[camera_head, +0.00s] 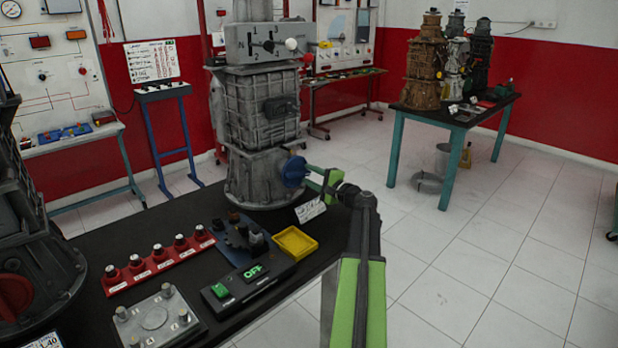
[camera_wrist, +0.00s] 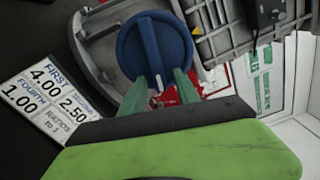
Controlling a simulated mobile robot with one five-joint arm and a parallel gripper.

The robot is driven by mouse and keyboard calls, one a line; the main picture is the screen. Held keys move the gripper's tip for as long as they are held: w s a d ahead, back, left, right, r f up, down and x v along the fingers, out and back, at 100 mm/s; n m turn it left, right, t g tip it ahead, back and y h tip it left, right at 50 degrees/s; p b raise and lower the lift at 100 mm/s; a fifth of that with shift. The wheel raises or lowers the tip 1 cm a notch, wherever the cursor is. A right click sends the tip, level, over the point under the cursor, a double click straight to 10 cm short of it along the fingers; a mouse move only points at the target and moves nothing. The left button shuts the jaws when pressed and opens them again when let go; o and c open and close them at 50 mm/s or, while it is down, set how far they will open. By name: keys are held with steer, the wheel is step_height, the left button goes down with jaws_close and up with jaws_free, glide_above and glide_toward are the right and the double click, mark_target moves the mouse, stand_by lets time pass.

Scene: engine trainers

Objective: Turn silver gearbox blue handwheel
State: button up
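The silver gearbox (camera_head: 262,120) stands upright on the black table. Its blue handwheel (camera_head: 293,171) is on the lower right side. In the wrist view the handwheel (camera_wrist: 155,48) is a round knob with a raised bar across its face, running nearly upright and leaning slightly. My gripper (camera_head: 309,177) is at the handwheel from the right. In the wrist view its green fingers (camera_wrist: 160,82) are spread apart at the wheel's near edge, with the lower end of the bar between them. A gap shows between the fingers; I cannot tell whether either touches the wheel.
A ratio card (camera_wrist: 45,92) leans beside the gearbox base. A yellow tray (camera_head: 294,242), a switch box with a green OFF display (camera_head: 252,272) and a red knob strip (camera_head: 160,262) lie on the table. A dark gearbox (camera_head: 30,230) stands at left.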

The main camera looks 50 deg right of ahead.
steer(key=shift+s, duration=0.35)
steer(key=s+a, duration=0.1)
steer(key=s, duration=1.5)
steer(key=shift+s+a, duration=0.15)
steer(key=shift+s, duration=0.2)
